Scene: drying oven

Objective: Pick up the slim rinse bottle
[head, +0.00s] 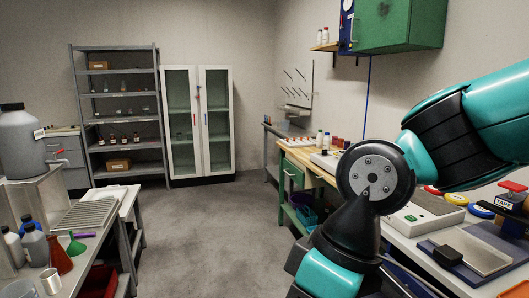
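Several grey bottles stand at the left edge on the left bench. One grey bottle (36,249) is in front, and a second grey bottle (13,247) stands beside it, close to the picture edge. I cannot tell whether one of these is the slim rinse bottle. My arm fills the right side of the head view, and my gripper is not in view.
A reddish-brown flask (60,257), a green funnel (76,246) and a large grey jug (22,145) crowd the left bench. The right bench holds a scale-like device (425,213) and tape rolls (481,211). The grey floor (205,235) between the benches is clear.

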